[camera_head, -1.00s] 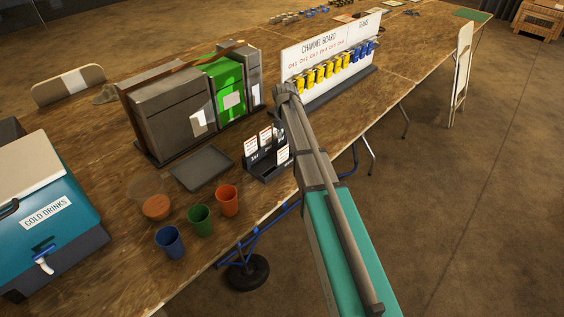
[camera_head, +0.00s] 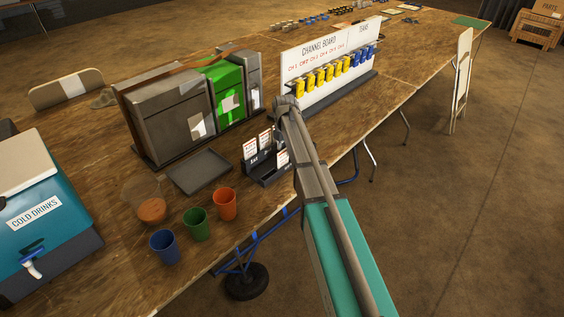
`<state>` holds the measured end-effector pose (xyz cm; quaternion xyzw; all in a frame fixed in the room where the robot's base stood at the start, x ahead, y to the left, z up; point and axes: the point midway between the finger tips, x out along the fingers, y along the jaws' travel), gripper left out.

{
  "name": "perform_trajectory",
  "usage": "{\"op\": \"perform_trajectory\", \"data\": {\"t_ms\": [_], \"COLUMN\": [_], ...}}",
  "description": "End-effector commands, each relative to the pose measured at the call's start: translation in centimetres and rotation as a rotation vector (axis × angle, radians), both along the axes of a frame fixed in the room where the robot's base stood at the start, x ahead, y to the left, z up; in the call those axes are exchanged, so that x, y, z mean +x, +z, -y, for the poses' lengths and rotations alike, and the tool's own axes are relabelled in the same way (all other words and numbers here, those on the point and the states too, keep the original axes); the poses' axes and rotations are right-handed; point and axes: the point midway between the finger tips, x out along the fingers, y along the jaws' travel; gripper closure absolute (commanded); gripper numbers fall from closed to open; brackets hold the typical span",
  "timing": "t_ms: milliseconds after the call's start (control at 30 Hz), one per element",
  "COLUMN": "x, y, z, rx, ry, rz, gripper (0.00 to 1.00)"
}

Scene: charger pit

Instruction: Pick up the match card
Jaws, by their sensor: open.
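A small black rack (camera_head: 266,177) stands at the table's near edge, in the middle of the view. It holds a left card (camera_head: 250,149), a middle card (camera_head: 265,140) and a right card (camera_head: 282,157). They are white with reddish print, too small to read, so I cannot tell which is the match card. My arm rises from the bottom of the view to a joint just above and right of the rack. My gripper does not show; it is beyond or behind this visible part of the arm.
A grey tray (camera_head: 199,171) lies left of the rack. Orange (camera_head: 224,204), green (camera_head: 196,224) and blue (camera_head: 164,246) cups stand nearer. Grey-green bins (camera_head: 170,115) and the channel board (camera_head: 333,70) stand behind. A drinks cooler (camera_head: 42,225) is at left.

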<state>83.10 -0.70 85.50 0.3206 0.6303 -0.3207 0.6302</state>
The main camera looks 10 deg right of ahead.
Motion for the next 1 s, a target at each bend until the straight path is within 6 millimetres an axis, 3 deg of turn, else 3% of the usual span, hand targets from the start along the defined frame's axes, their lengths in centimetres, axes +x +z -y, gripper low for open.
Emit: {"op": "perform_trajectory", "data": {"t_ms": [267,1000], "x": [-0.1,-0.3], "y": [-0.6,-5.2], "z": [-0.1,-0.5], "rx": [0.0,0.0], "ry": [0.0,0.0], "rz": [0.0,0.0], "gripper": [0.49,0.49]}}
